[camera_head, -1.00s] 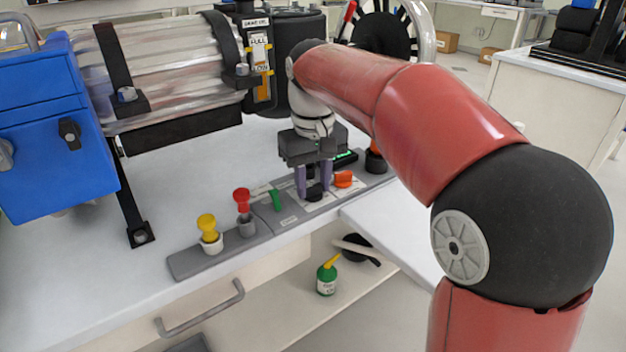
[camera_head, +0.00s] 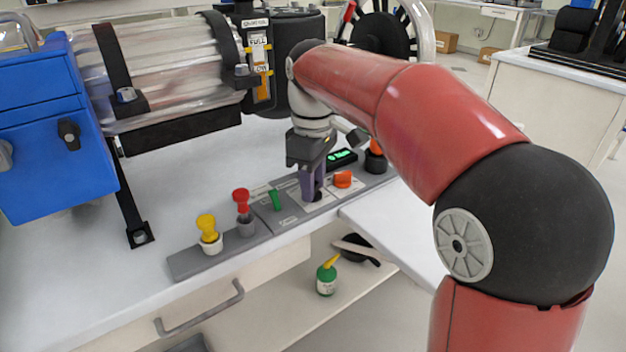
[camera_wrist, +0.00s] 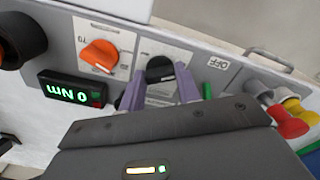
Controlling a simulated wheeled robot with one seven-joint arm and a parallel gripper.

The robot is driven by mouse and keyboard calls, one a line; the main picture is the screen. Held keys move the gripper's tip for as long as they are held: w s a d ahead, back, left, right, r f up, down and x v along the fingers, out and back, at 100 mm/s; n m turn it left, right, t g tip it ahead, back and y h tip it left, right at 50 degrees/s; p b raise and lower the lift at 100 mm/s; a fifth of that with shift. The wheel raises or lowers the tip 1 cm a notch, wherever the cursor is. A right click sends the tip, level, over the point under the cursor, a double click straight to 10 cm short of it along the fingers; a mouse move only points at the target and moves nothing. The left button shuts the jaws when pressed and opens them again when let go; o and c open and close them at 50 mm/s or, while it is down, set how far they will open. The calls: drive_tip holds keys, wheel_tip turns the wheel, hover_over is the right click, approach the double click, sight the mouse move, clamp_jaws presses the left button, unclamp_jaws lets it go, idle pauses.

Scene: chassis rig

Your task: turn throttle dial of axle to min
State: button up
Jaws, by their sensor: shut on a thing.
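The black dial (camera_wrist: 160,68) sits on a white label plate on the grey control strip (camera_head: 190,263). Its lettering is too small to read. My gripper (camera_wrist: 161,75) is shut on this dial, one purple finger on each side of it. In the head view my gripper (camera_head: 313,193) points down at the strip, and its fingers mostly hide the dial. An orange dial (camera_head: 343,180) is on the neighbouring plate, apart from my fingers; it also shows in the wrist view (camera_wrist: 100,55).
A display (camera_wrist: 73,92) with green digits reading 0 Nm stands behind the dials. A green lever (camera_head: 276,200), a red knob (camera_head: 242,199) and a yellow knob (camera_head: 207,226) stand left on the strip. A blue box (camera_head: 45,130) and clear cylinder (camera_head: 170,65) are behind.

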idle(0.5)
drive_tip(key=o, duration=1)
wheel_tip(320, 180, up, 8)
drive_tip(key=shift+f, duration=0.1)
